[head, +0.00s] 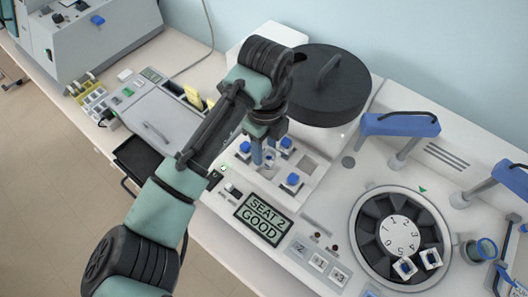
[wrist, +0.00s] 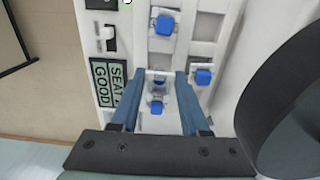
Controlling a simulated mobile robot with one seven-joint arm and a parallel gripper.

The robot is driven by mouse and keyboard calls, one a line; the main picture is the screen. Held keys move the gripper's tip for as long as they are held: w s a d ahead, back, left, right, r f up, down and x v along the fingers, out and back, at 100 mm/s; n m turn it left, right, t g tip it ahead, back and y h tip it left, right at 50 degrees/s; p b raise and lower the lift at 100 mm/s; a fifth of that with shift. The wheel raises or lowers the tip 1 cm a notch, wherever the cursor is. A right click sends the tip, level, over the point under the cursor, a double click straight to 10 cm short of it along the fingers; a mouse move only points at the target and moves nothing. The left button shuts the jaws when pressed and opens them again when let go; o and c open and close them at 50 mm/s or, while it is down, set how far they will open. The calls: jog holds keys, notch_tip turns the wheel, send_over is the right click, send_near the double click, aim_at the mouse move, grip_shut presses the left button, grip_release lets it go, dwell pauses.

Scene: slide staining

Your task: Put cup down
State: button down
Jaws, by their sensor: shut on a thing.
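My gripper (head: 264,150) points down over the pale block of seats in the head view. In the wrist view its two blue fingers (wrist: 158,78) are shut on a small pale cup (wrist: 157,75) with some blue in it. The fingers partly hide this cup in the head view, and I cannot tell whether its base touches the block. Other blue-topped cups stand close around it: one to the left (head: 245,147), one behind right (head: 286,143), one front right (head: 293,179).
A large dark round lid (head: 318,90) stands behind my gripper. The display (head: 263,218) reads "SEAT 2 GOOD". A numbered dark carousel (head: 372,245) with two blue-topped cups is at right, near blue-headed arms (head: 400,124). A grey tray area (head: 155,125) is left.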

aim_at(264, 152)
notch_tip(264, 152, down, 3)
jog(key=shift+a+f+p, duration=0.1)
jog(key=shift+f+p, duration=0.05)
jog(key=shift+p, duration=0.4)
jog(key=shift+f, duration=0.15)
jog(key=shift+f, duration=0.1)
jog(key=shift+f+b, duration=0.4)
jog(key=shift+c, duration=2)
grip_release()
jog(key=shift+r, duration=0.1)
